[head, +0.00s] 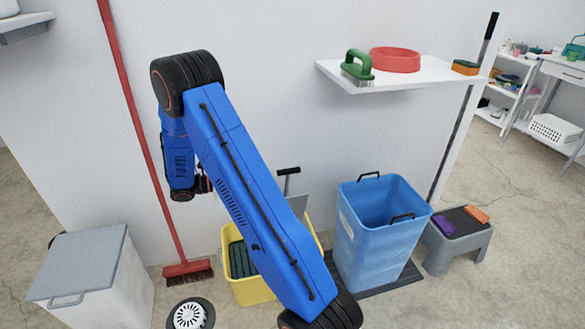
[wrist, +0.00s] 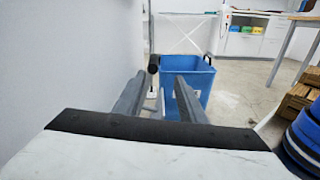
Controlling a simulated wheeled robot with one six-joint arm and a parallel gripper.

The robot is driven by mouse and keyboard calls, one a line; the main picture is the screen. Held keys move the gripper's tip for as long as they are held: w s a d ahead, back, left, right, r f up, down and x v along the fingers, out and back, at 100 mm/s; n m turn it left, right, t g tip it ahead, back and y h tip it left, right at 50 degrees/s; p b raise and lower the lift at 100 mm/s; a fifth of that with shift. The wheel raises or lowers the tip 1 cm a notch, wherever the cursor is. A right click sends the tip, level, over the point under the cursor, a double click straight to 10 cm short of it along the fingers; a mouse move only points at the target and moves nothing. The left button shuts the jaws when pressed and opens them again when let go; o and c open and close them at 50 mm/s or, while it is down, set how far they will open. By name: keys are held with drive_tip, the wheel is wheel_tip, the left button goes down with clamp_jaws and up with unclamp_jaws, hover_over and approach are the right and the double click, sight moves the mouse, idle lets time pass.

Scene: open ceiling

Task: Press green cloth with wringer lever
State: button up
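The yellow wringer bucket (head: 254,291) stands on the floor, partly hidden behind my arm. A dark green ribbed piece (head: 240,259) is inside it; I cannot tell whether this is the cloth or part of the wringer. The wringer lever (head: 289,172) rises behind my arm with a black crossbar handle on top. In the wrist view, the black lever handle (wrist: 153,64) shows ahead, beyond the fingertips. My gripper (wrist: 161,80) has its two grey fingers apart with nothing held between them. In the head view, my gripper (head: 204,183) is mostly hidden by my wrist, left of the lever.
A blue bin (head: 363,248) with black handles stands right of the bucket. A grey-lidded bin (head: 82,262) and red broom (head: 188,270) are left. A wall shelf (head: 425,78) holds a brush and red bowl. A grey stool (head: 460,252) stands far right.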

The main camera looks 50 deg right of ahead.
sight(291, 171)
drive_tip(key=x, duration=0.5)
drive_tip(key=w+x, duration=0.1)
drive_tip(key=x, duration=1.1)
drive_tip(key=shift+w+d+f, duration=0.1)
drive_tip(key=shift+d+f, duration=0.15)
drive_tip(key=shift+d, duration=0.2)
clamp_jaws()
